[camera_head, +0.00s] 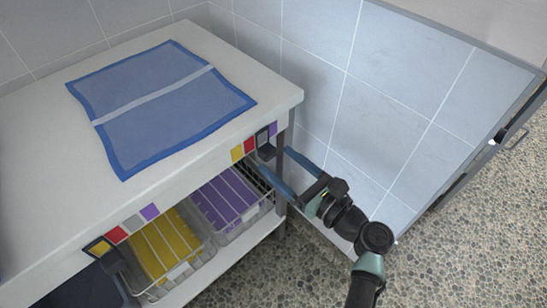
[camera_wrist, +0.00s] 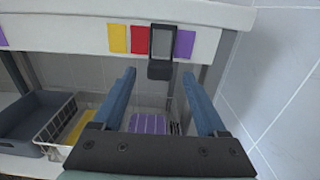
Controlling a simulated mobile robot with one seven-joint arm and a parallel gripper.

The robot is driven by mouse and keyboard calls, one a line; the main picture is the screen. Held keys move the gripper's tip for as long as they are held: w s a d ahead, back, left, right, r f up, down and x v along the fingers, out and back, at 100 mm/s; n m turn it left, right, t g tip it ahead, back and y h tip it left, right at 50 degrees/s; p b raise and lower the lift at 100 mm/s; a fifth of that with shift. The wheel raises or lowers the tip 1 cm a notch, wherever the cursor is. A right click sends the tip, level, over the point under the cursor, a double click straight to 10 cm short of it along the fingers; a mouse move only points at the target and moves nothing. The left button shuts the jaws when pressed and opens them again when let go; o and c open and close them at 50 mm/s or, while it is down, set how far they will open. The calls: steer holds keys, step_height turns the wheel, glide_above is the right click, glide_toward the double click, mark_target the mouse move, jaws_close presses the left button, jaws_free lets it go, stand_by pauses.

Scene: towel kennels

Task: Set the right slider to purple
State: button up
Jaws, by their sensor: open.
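The right slider (camera_head: 263,137) is a dark frame with a black block below it, on the bench's front edge near its right end. In the wrist view the right slider (camera_wrist: 160,68) frames a grey patch, between the red patch (camera_wrist: 138,39) and the purple patch (camera_wrist: 185,43). A yellow patch (camera_wrist: 118,38) is farthest left. My gripper (camera_head: 271,159) is open and empty, with long blue fingers. In the wrist view my gripper (camera_wrist: 159,75) has one fingertip on each side of the slider's block, with gaps on both sides. Whether the tips reach its depth is unclear.
A left slider (camera_head: 101,247) sits over yellow on its own strip. A blue towel (camera_head: 160,101) lies on the bench top (camera_head: 40,110). Baskets with yellow towels (camera_head: 166,250) and purple towels (camera_head: 222,199) stand below. A bench leg and tiled wall (camera_head: 390,100) are close on the right.

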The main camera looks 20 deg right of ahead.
mark_target(267, 152)
steer(key=shift+x, duration=1.4)
jaws_close()
stand_by(0.4)
